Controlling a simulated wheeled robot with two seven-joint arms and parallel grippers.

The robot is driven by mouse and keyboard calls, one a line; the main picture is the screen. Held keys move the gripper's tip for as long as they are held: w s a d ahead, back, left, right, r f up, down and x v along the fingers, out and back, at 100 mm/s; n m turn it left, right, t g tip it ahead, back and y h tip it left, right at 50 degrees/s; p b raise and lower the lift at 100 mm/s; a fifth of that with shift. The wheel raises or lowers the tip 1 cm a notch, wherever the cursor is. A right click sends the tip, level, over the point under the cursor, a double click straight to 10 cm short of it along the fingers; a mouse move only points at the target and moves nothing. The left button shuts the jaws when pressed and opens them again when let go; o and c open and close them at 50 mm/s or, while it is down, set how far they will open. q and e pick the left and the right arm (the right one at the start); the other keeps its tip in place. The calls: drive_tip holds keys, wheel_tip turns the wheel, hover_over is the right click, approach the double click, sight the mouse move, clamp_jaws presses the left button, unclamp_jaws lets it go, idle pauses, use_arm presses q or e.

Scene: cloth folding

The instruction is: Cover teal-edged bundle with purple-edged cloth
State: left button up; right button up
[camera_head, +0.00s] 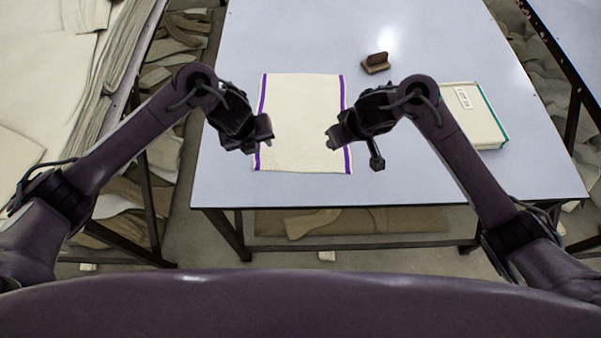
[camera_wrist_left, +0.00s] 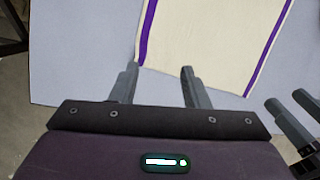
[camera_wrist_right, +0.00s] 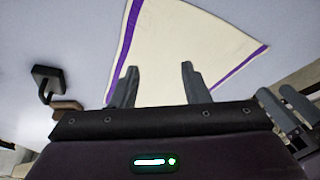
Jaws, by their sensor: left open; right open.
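The purple-edged cloth (camera_head: 301,115) lies flat on the table, cream with a purple stripe down its left and right sides. It also shows in the left wrist view (camera_wrist_left: 210,45) and the right wrist view (camera_wrist_right: 180,45). The teal-edged bundle (camera_head: 474,118) lies at the right of the table, a folded cream block with teal edges and a white label; my right arm partly covers it. My left gripper (camera_head: 262,135) is open at the cloth's near left edge. My right gripper (camera_head: 337,138) is open over the cloth's near right edge. Neither visibly holds cloth.
A small brown block-like object (camera_head: 376,64) stands on the table behind my right gripper. The table (camera_head: 270,35) is otherwise clear, with free room behind the cloth and between cloth and bundle. Cloth piles lie on the left table (camera_head: 45,90) and underneath.

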use_arm(q)
drive_tip(key=m, duration=0.6)
use_arm(e)
drive_tip(key=s+d+g, duration=0.1)
drive_tip(key=s+d, duration=0.1)
drive_tip(key=d, duration=0.1)
use_arm(q)
hover_over(260, 165)
drive_tip(key=s, duration=0.1)
drive_tip(key=f, duration=0.6)
drive_tip(key=shift+a, duration=0.2)
use_arm(e)
hover_over(346, 168)
drive_tip(key=shift+m+h, duration=0.4)
drive_tip(key=f, duration=0.7)
drive_tip(key=shift+s+d+f, duration=0.15)
drive_tip(key=shift+s+d, duration=0.05)
drive_tip(key=shift+s, duration=0.2)
use_arm(q)
drive_tip(key=shift+f, duration=0.75)
use_arm(e)
drive_tip(key=shift+f, duration=0.85)
